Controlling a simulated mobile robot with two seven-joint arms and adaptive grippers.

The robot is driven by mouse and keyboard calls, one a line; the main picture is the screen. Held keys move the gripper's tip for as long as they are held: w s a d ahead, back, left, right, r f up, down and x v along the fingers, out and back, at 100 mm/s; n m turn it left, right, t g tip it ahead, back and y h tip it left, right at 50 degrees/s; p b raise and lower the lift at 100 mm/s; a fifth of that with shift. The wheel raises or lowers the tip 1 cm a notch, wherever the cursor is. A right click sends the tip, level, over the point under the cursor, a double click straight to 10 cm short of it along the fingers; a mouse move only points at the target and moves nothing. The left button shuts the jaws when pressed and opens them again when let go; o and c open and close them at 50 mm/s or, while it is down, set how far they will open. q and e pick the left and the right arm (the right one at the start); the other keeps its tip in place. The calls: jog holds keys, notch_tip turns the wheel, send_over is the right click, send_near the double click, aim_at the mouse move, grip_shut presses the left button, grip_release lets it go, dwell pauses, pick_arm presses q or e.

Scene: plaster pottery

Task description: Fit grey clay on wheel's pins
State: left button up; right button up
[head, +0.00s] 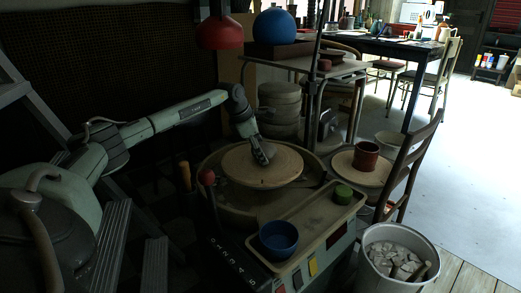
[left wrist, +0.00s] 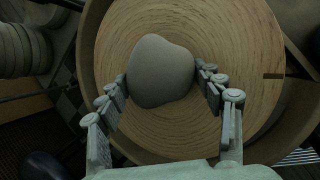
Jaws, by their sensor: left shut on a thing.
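My left gripper (head: 263,152) reaches in from the left and points down over the round wooden wheel head (head: 284,168). In the left wrist view, the smooth grey clay lump (left wrist: 160,72) sits between the fingers of the left gripper (left wrist: 161,80), which is shut on it. The clay is over the wheel head (left wrist: 235,55), left of its middle in that view. Whether the clay touches the wood cannot be told. In the head view the gripper mostly hides the clay. I cannot make out any pins. My right gripper is in neither view.
A tray (head: 300,225) on the wheel's front holds a blue bowl (head: 278,240) and a green block (head: 343,194). A red-knobbed lever (head: 206,177) stands left of the basin. A bucket of grey chunks (head: 398,253) and a wooden chair (head: 410,165) stand at right.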

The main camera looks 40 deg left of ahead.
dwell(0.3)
pick_arm(q)
jog(key=o, duration=2)
jog(key=shift+f, duration=0.1)
jog(key=shift+c, duration=0.2)
jog(key=shift+s+f, duration=0.1)
jog(key=shift+f, duration=0.05)
jog(key=v, duration=1.2)
jog(key=shift+r, duration=0.2)
